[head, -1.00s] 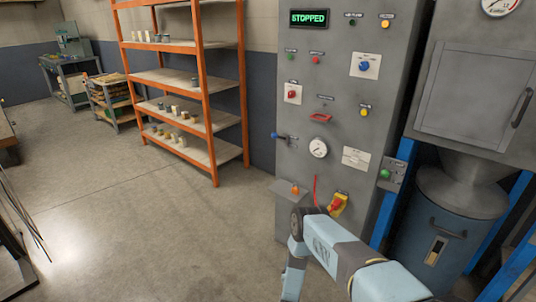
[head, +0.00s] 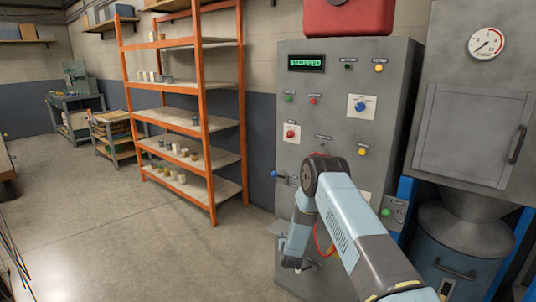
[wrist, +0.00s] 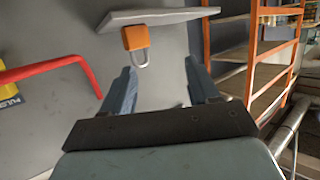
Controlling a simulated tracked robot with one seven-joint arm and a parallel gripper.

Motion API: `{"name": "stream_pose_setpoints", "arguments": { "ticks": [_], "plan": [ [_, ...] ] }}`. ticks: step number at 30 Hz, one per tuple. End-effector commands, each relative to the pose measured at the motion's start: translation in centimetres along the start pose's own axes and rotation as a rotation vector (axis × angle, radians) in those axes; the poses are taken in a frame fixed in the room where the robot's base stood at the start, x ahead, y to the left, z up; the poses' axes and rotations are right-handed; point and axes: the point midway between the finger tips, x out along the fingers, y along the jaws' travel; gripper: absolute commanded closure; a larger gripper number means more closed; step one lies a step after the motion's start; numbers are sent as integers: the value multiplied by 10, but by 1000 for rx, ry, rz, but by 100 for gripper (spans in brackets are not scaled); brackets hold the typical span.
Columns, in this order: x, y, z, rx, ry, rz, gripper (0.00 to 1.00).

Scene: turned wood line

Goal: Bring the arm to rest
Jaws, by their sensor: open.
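My arm (head: 345,210) is bent in front of the grey control cabinet (head: 300,110), its elbow covering part of the panel. My gripper (head: 292,264) hangs low at the cabinet's front, small in the head view. In the wrist view my gripper (wrist: 163,88) has its two fingers well apart with nothing between them. An orange padlock (wrist: 136,38) lies beyond the fingertips against a small grey ledge (wrist: 165,17), apart from them. The ledge (head: 278,228) shows partly in the head view. The cabinet display (head: 306,63) reads STOPPED.
A red bar (wrist: 40,70) crosses the left of the wrist view. An orange shelf rack (head: 207,130) stands left of the cabinet. A grey machine with a blue drum (head: 460,265) stands at right. A red box (head: 347,18) sits on top.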

Motion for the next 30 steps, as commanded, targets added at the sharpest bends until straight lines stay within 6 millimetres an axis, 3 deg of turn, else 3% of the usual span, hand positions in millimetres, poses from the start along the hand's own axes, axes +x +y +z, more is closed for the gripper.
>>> {"name": "stream_pose_setpoints", "arguments": {
  "ticks": [1,3,14,23,30],
  "plan": [
    [-1,0,-23,4,-7,-8,40],
    [-4,1,-48,7,-25,-20,40],
    [-38,9,-167,18,-118,-75,40],
    [-90,23,-254,15,-198,-109,40],
    [-144,37,-312,10,-261,-129,40]
  ]
}}
